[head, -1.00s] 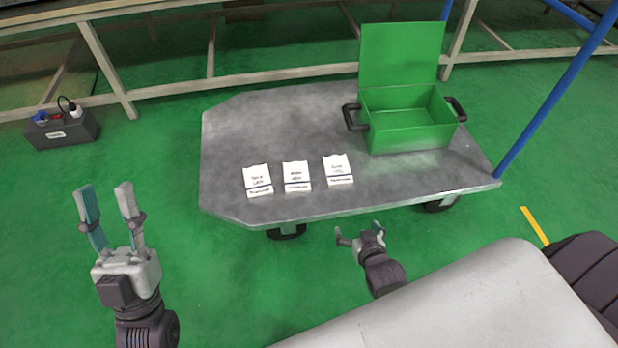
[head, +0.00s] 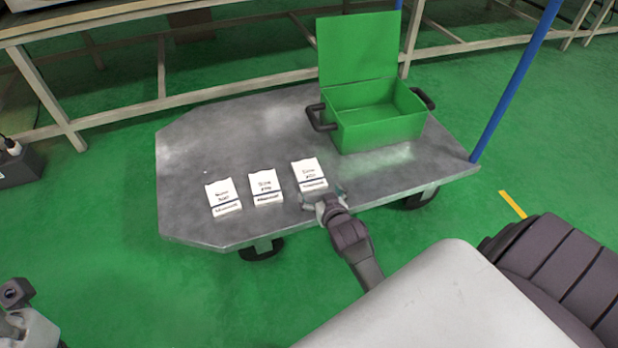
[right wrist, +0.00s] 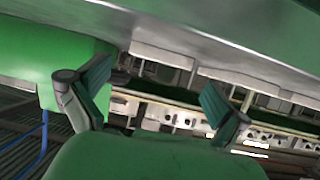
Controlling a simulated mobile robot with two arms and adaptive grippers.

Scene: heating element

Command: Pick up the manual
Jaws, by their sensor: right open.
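Three white manuals with dark print lie in a row on the grey cart top (head: 190,165): the left one (head: 223,194), the middle one (head: 265,186) and the right one (head: 309,172). My right gripper (head: 322,194) is open at the cart's front edge, right by the near end of the right manual, with nothing between its fingers. Whether it touches the manual is unclear. In the right wrist view its two fingers (right wrist: 157,85) are spread, and white manuals (right wrist: 165,54) show beyond them, seen upside down. My left gripper (head: 18,308) is mostly cut off at the lower left.
A green box (head: 375,125) with its lid up and black handles stands at the cart's back right. A blue post (head: 515,85) rises at the cart's right corner. A long bench (head: 230,85) runs behind. The cart's left part is bare.

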